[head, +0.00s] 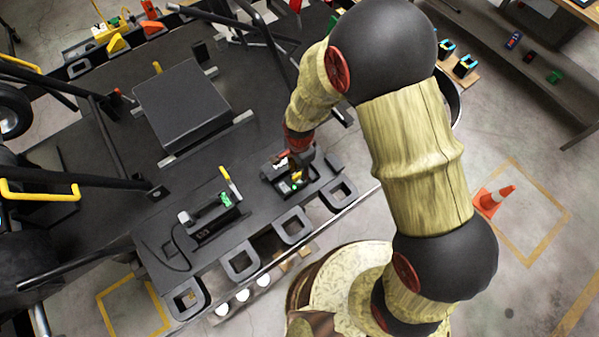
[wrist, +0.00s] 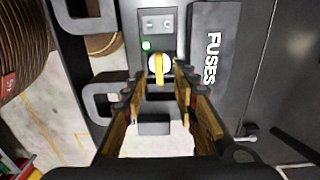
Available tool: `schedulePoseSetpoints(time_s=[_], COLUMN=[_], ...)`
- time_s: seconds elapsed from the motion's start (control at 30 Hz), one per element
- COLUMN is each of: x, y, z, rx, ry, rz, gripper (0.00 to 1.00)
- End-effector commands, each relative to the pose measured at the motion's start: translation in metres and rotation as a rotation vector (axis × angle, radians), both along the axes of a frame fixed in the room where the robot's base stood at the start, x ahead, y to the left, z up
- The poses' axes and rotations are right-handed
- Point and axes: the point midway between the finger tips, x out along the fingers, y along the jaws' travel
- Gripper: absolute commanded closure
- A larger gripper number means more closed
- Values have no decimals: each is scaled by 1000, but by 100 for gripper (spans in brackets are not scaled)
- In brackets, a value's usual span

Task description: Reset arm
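My arm reaches from the lower right over the black kart deck in the head view, and its gripper (head: 294,165) is low over a small dark switch panel. In the wrist view my gripper (wrist: 161,82) is open, with one finger on each side of the picture's middle. A yellow switch handle (wrist: 159,69) on a white round dial shows in line with the gap between the fingertips. I cannot tell whether the fingers touch it. A green light (wrist: 146,45) glows beside the dial. The panel is partly hidden by my gripper in the head view.
A dark box lettered FUSES (wrist: 212,50) stands right beside the switch panel. A raised black box (head: 182,103) and a device with a green part (head: 212,215) are on the deck. Black square loops (head: 240,262) line the deck's edge.

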Motion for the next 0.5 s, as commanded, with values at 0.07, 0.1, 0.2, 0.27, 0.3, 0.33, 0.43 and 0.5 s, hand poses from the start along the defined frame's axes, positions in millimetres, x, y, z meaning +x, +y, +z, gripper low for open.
schedulePoseSetpoints(time_s=[0.07, 0.1, 0.2, 0.27, 0.3, 0.33, 0.43, 0.5], x=[2, 2, 2, 1, 1, 1, 1, 0], y=[1, 1, 1, 1, 1, 1, 0, 0], z=[19, 28, 47, 58, 64, 67, 78, 82], rx=[3, 2, 2, 2, 2, 1, 1, 1], ry=[-5, -5, -5, -4, -4, -2, -1, -1], rz=[0, 0, 0, 0, 0, 0, 0, 0], gripper=[71, 71, 71, 71, 71, 71, 71, 71])
